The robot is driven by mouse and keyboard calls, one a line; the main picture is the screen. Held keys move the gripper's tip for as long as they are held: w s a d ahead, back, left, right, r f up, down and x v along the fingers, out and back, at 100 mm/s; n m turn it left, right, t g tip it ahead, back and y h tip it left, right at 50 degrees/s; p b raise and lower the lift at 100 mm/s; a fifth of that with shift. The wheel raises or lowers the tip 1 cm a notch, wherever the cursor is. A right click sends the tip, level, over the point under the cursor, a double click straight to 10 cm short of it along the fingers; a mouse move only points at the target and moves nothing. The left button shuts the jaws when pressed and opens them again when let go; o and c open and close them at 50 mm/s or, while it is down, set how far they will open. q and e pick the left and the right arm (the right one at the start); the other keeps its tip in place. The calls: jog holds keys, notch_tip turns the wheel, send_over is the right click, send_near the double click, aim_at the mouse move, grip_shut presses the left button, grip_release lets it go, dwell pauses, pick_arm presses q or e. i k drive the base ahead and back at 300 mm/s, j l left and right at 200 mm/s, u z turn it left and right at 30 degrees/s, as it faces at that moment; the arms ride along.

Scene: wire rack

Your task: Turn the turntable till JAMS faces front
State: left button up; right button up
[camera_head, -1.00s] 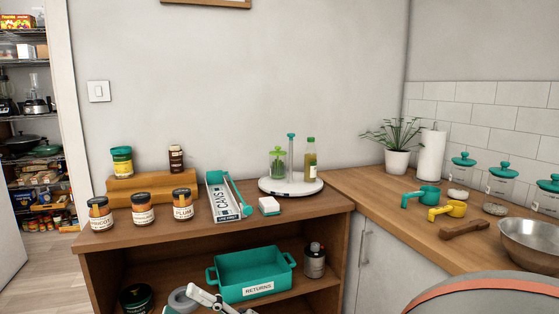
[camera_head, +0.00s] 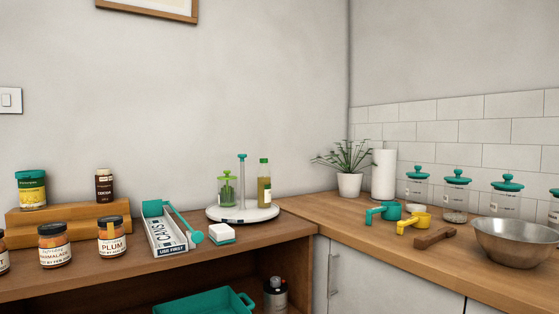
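The turntable (camera_head: 212,213) is a round white disc on the right end of the wooden shelf top. A grey post with a teal tip (camera_head: 242,180) rises from it. A jar with a green lid (camera_head: 227,188) and a green-capped bottle (camera_head: 264,182) stand on it. A small dark mark shows on its front rim, too small to read; no JAMS label is legible. Neither of my grippers is in view.
Jam jars (camera_head: 112,236) are further left. A counter to the right holds measuring cups (camera_head: 414,223) and a steel bowl (camera_head: 515,243).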

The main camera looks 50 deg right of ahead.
aim_at(246, 211)
jog(key=i+l+z, duration=0.1)
jog(key=z, duration=0.35)
jog(key=i+l+z, duration=0.1)
jog(key=z, duration=0.3)
jog(key=i+z, duration=0.15)
jog(key=z, duration=0.3)
